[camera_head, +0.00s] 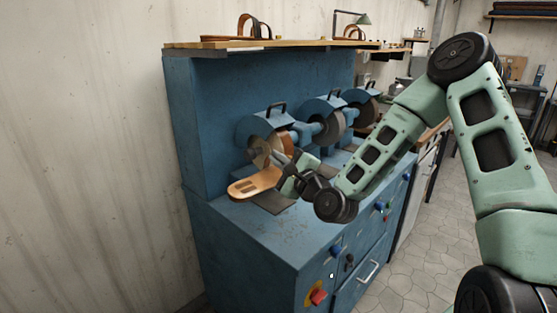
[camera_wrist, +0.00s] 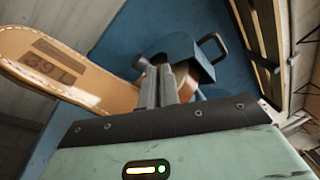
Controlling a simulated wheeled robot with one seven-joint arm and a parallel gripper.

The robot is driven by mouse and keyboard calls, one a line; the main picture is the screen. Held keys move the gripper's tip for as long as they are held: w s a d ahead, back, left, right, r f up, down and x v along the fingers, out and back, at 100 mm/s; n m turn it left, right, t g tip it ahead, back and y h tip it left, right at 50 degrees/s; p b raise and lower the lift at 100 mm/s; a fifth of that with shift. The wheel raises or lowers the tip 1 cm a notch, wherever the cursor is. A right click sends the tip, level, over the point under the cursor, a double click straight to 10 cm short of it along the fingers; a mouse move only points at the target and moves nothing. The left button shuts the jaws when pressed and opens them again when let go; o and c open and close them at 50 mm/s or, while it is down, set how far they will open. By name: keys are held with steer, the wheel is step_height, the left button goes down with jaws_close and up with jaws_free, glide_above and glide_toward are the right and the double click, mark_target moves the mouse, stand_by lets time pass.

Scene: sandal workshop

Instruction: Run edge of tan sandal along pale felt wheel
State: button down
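The tan sandal (camera_head: 255,184) is in my gripper (camera_head: 287,180), sole roughly flat, its free end pointing left over the blue bench. The fingers look shut on its right end. In the wrist view the sandal (camera_wrist: 62,72) extends left from the closed fingers (camera_wrist: 165,88), with dark markings on its surface. The nearest wheel (camera_head: 260,151), pale in a blue guard, is just above and behind the sandal. In the wrist view the blue guard (camera_wrist: 187,50) is right beyond the fingertips, and the wheel is mostly hidden. I cannot tell whether sandal and wheel touch.
Two more guarded wheels, a grey one (camera_head: 331,127) and a farther one (camera_head: 370,109), stand to the right along the blue machine (camera_head: 230,120). A wooden shelf (camera_head: 225,44) with straps is above. A red knob (camera_head: 318,297) is on the front. The bench's front left is clear.

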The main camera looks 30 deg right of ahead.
steer(key=shift+s, duration=0.15)
steer(key=shift+s+d+f, duration=0.15)
steer(key=shift+s+d, duration=0.1)
steer(key=shift+s, duration=0.35)
steer(key=d+p+v, duration=0.1)
steer(key=v, duration=0.5)
steer(key=shift+w+f, duration=0.15)
steer(key=shift+f, duration=0.15)
stand_by(0.5)
steer(key=shift+n+y, duration=0.3)
steer(key=shift+y, duration=0.1)
steer(key=shift+a+p+x, duration=0.2)
steer(key=shift+p+x, duration=0.1)
steer(key=shift+x, duration=1)
steer(key=shift+a+p+x, duration=0.15)
steer(key=shift+p+x, duration=0.15)
steer(key=shift+x, duration=1)
steer(key=shift+w+a+r, duration=0.15)
steer(key=shift+w+r, duration=0.1)
steer(key=shift+w, duration=0.1)
